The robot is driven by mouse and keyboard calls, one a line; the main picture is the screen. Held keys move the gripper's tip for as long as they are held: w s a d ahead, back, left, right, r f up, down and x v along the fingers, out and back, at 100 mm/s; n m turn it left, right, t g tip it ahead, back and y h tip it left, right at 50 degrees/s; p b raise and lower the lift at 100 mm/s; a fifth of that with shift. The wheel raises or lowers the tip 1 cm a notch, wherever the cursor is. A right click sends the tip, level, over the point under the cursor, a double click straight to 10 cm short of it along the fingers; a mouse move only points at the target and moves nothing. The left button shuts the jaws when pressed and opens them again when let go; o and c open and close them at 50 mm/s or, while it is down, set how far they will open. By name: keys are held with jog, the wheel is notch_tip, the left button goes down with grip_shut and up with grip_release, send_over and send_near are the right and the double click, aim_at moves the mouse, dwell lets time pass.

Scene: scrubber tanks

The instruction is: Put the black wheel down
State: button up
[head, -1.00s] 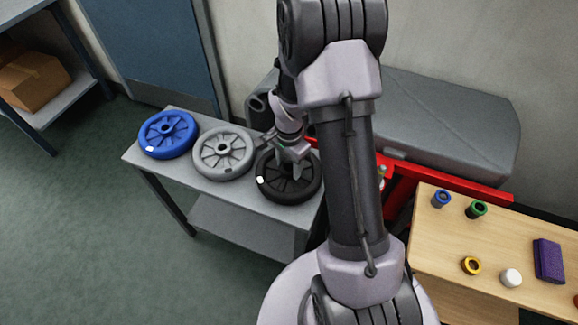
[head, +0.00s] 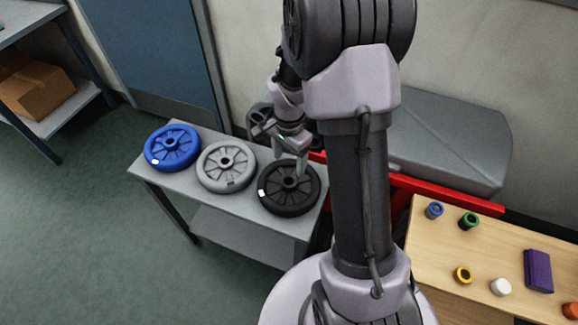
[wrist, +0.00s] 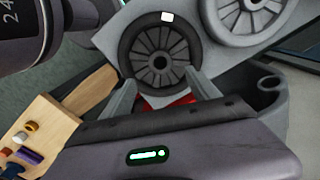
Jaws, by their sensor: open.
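The black wheel (head: 289,187) lies flat on the right end of the grey metal table (head: 178,198). It also shows in the wrist view (wrist: 158,58), ahead of the fingertips. My gripper (head: 291,165) is above the wheel's far side, with its fingers apart and nothing between them. In the wrist view my gripper (wrist: 165,85) has one finger on each side, clear of the wheel's hub. A white mark shows on the wheel's rim.
A grey wheel (head: 226,166) and a blue wheel (head: 172,147) lie left of the black one on the same table. A red frame (head: 440,193) and a grey tank (head: 440,140) stand behind. A wooden table (head: 432,262) at right holds small rings and a purple block (head: 538,270).

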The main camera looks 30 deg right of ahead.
jog(key=s+a+r+n+t, duration=0.1)
jog(key=a+r, duration=0.1)
jog(key=r, duration=0.4)
jog(key=s+a+r+n+t, duration=0.1)
jog(key=a+r+n, duration=0.15)
jog(key=r, duration=0.35)
jog(key=s+a+r+n+t+y, duration=0.2)
jog(key=s+a+r+n, duration=0.5)
jog(key=s+a+r, duration=0.4)
jog(key=s+r+t, duration=0.1)
jog(key=s, duration=0.3)
jog(key=shift+s+a+t, duration=0.15)
jog(key=shift+a+t, duration=0.25)
